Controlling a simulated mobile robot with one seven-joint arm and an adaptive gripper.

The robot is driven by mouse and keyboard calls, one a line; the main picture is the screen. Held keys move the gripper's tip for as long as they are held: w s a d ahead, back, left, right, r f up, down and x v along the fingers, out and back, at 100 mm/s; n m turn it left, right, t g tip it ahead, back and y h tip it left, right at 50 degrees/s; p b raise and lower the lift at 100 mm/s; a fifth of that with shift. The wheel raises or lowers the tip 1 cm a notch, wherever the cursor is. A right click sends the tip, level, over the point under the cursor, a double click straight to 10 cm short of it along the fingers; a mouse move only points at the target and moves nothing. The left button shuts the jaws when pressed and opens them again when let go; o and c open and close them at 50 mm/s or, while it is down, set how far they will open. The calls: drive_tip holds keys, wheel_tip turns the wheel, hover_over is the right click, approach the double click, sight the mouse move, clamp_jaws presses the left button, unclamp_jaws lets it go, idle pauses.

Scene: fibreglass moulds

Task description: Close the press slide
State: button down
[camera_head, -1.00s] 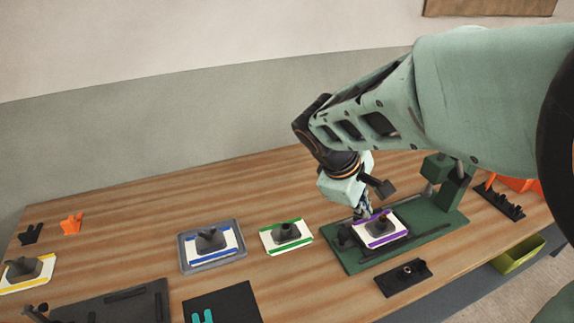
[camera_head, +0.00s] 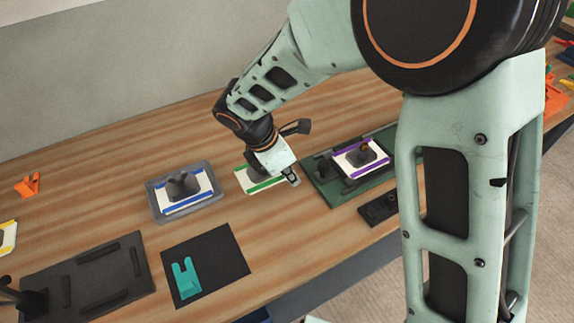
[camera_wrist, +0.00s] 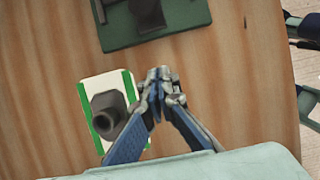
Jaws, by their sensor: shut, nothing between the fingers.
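The press has a dark green base (camera_head: 325,198) on the table, partly hidden by my arm in the head view. A dark block (camera_head: 322,168) sits at the base's left end. In the wrist view, my fingertips (camera_wrist: 160,76) are just right of that plate (camera_wrist: 92,88), apart from the base.
A blue-striped plate (camera_head: 188,204) lies in a grey tray (camera_head: 157,213) further left. A black mat (camera_head: 225,265) with a teal forked piece (camera_head: 186,279) and a dark fixture board (camera_head: 85,280) lie nearer. A small black block (camera_head: 375,210) lies before the press.

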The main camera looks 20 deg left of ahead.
sight(358, 149)
drive_tip(key=shift+x, duration=1.1)
drive_tip(key=w+d, duration=0.2)
drive_tip(key=w, duration=0.1)
drive_tip(key=shift+d+f+p, duration=0.15)
drive_tip(key=shift+d+p, duration=0.15)
drive_tip(key=shift+p, duration=0.05)
drive_tip(key=shift+w+d, duration=0.1)
drive_tip(key=w+d+p, duration=0.1)
drive_tip(key=w+d, duration=0.4)
drive_tip(key=w+d+p, duration=0.2)
drive_tip(key=w+d, duration=0.3)
drive_tip(key=w, duration=0.1)
drive_tip(key=shift+w+d, duration=0.25)
drive_tip(key=shift+w, duration=0.05)
